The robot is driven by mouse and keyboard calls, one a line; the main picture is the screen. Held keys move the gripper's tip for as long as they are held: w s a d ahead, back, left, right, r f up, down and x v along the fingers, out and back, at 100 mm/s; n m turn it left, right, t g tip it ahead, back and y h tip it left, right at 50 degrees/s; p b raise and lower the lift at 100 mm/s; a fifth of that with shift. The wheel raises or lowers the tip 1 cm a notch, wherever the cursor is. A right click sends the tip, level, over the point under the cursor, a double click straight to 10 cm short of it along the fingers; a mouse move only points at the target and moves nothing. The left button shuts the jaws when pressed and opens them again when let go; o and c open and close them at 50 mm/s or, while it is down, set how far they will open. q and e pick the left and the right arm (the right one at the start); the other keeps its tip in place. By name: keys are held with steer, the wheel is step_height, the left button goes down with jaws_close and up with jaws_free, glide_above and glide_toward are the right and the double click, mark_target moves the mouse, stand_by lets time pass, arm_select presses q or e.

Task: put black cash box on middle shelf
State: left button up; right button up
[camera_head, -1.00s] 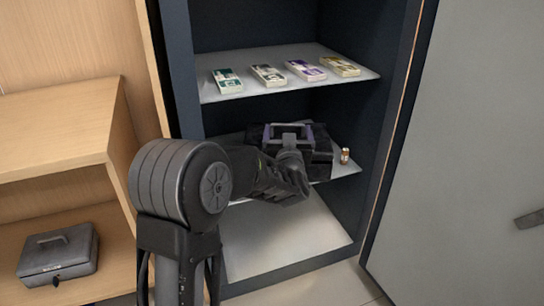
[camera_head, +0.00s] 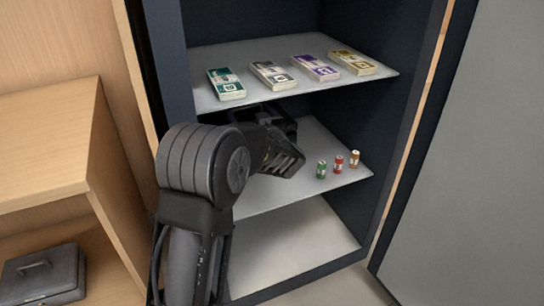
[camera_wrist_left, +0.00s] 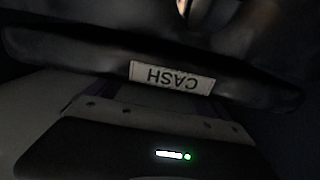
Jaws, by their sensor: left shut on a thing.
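The black cash box (camera_wrist_left: 85,60) fills the upper part of the left wrist view, with a white label reading CASH upside down. My left gripper (camera_head: 279,117) is inside the dark cabinet, at the left part of the middle shelf (camera_head: 318,140), and shut on the box. In the head view my own forearm and wrist hide nearly all of the box. I cannot tell whether the box rests on the shelf or hangs just above it. My right gripper is not in view.
Several banknote bundles (camera_head: 316,68) lie on the upper shelf (camera_head: 290,98). A grey cash box (camera_head: 42,275) sits low in the wooden unit at left. The bottom shelf (camera_head: 300,245) looks empty.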

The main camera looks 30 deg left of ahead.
arm_select(q)
steer(key=shift+r, duration=0.3)
steer(key=shift+f+b, duration=1.15)
steer(key=shift+f, duration=1.35)
step_height(320, 180, down, 5)
steer(key=b, duration=0.2)
steer(key=shift+b, duration=0.3)
steer(key=o, duration=1.6)
steer(key=shift+f, duration=0.3)
steer(key=shift+o, duration=0.9)
steer(key=shift+r, duration=0.1)
